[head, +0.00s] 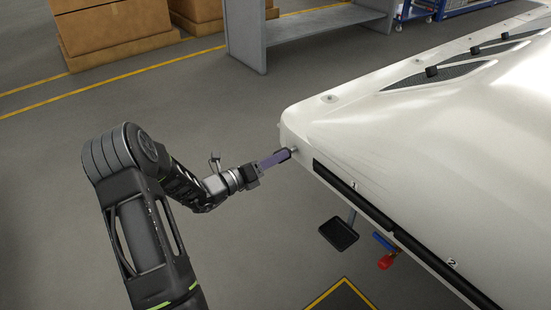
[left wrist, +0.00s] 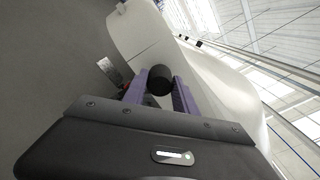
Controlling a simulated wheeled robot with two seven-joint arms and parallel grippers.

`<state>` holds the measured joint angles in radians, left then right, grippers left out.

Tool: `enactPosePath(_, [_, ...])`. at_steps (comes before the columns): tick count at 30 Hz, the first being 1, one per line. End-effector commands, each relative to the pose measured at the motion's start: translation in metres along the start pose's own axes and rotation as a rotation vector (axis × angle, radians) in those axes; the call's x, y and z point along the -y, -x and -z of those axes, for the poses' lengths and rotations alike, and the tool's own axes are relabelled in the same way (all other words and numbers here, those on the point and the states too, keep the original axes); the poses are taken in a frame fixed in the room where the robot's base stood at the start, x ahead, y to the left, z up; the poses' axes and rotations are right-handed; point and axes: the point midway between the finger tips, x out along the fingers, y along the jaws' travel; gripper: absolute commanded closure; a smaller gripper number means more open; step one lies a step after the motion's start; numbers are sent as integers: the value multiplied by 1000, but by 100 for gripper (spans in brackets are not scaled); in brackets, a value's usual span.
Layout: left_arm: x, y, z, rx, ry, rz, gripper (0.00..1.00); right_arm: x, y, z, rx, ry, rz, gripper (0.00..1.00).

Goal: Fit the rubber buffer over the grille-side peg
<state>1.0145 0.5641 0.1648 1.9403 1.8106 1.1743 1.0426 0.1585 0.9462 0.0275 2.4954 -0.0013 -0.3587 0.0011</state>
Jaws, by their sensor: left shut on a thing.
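My left gripper (head: 284,155) reaches in from the left with purple fingers, its tip close to the near left corner of the white body (head: 390,140). In the left wrist view the fingers are shut on the black rubber buffer (left wrist: 160,79), a short dark cylinder seen end-on. In the head view the buffer is a small dark shape at the fingertips. A small pale stub (head: 294,149) shows between the fingertips and the white body. I cannot tell whether the buffer touches it or surrounds it. My right gripper is not in view.
Dark grilles (head: 440,76) with black knobs lie along the body's far edge. A black tray (head: 338,234) and a red-and-blue fitting (head: 385,262) hang below. The floor around my arm is clear.

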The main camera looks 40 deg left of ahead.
Motion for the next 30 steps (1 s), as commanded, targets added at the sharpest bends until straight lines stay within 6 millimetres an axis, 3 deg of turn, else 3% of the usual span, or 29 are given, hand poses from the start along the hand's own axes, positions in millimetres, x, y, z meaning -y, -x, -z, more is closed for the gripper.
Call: enactPosePath(30, [1,0,-1,0,0,0,100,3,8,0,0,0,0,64])
